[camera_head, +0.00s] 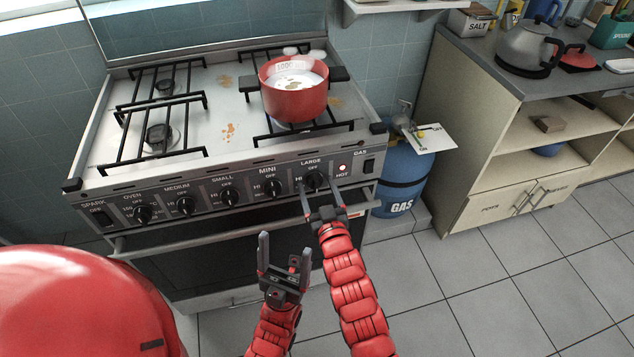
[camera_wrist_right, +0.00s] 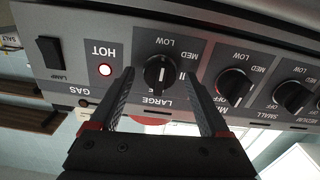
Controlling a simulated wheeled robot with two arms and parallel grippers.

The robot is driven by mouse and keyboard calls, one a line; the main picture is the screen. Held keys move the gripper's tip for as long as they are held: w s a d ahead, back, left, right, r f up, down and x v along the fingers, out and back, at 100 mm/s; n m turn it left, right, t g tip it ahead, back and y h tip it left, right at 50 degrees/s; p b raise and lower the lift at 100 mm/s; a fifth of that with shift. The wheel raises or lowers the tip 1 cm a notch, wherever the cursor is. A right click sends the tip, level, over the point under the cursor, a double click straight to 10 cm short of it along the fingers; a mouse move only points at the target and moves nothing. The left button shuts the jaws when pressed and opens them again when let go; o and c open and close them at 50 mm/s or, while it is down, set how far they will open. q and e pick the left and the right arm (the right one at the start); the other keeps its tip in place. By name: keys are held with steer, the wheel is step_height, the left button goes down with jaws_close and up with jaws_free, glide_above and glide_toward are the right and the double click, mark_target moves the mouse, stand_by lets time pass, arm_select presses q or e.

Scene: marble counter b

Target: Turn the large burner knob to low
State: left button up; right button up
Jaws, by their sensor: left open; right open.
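The large burner knob (camera_head: 314,181) is a round black knob near the right end of the stove's front panel. It also shows in the right wrist view (camera_wrist_right: 158,75), where the picture is upside down. Its grip bar stands roughly upright there, in line with LARGE and LOW; I cannot tell which end points. My right gripper (camera_head: 321,189) is open at the knob. In the wrist view its fingers (camera_wrist_right: 159,73) lie on either side of the knob, with gaps showing. My left gripper (camera_head: 281,247) is open and empty, lower, in front of the oven door.
A red pot (camera_head: 293,98) with frothy contents stands on the front right burner. The HOT light (camera_head: 342,168) is lit red. The mini knob (camera_head: 272,188) is close on the left. A blue gas cylinder (camera_head: 403,178) stands right of the stove.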

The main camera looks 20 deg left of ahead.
steer(key=shift+m, duration=0.4)
steer(key=shift+s, duration=0.1)
steer(key=p+v, duration=0.1)
steer(key=v, duration=0.5)
steer(key=shift+s+d, duration=0.3)
